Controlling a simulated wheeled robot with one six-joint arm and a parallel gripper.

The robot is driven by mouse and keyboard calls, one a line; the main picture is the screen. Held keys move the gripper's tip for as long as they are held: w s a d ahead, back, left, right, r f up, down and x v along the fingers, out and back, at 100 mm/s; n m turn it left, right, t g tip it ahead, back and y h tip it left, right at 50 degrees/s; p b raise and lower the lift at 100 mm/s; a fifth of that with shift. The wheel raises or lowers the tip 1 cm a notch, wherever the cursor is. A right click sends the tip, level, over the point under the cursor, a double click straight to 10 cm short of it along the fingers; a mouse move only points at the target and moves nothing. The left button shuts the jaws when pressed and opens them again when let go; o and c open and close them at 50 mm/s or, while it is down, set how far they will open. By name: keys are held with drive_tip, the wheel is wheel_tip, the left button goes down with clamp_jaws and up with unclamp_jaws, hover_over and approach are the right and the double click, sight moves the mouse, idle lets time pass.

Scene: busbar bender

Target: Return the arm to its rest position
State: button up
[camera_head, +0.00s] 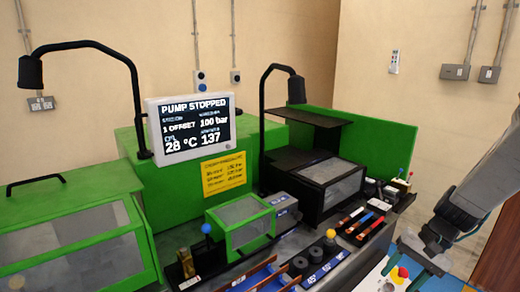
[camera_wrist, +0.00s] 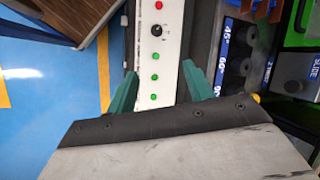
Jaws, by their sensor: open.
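My arm enters the head view from the right edge and reaches down and left. My gripper (camera_head: 418,258) is at the lower right of that view, over a pale control panel (camera_head: 372,284) with coloured buttons. In the wrist view my gripper (camera_wrist: 160,82) shows two teal fingers spread apart with nothing between them. The same control panel (camera_wrist: 160,95) lies beyond them, with a red button (camera_wrist: 158,5), a black knob (camera_wrist: 156,30) and green buttons (camera_wrist: 155,77). The height of the fingertips above the panel cannot be told.
The green busbar machine (camera_head: 185,190) fills the middle and left, with a screen (camera_head: 190,127) reading "PUMP STOPPED". Handled tools (camera_head: 362,225) and dies lie on the bench left of my gripper. A brown wooden panel (camera_head: 500,250) stands at right. Blue floor (camera_wrist: 45,75) shows open.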

drive_tip(key=s+a+r+n+t+h, duration=0.1)
drive_tip(key=s+a+r+n+h, duration=0.1)
drive_tip(key=s+r, duration=0.7)
drive_tip(key=s+a+r+n+t+h, duration=0.1)
drive_tip(key=s+a+r+n+h, duration=0.2)
drive_tip(key=s+r, duration=0.6)
drive_tip(key=s+a+n, duration=0.1)
drive_tip(key=a, duration=0.1)
drive_tip(key=shift+s+a+h, duration=0.3)
drive_tip(key=shift+r, duration=0.1)
idle(0.5)
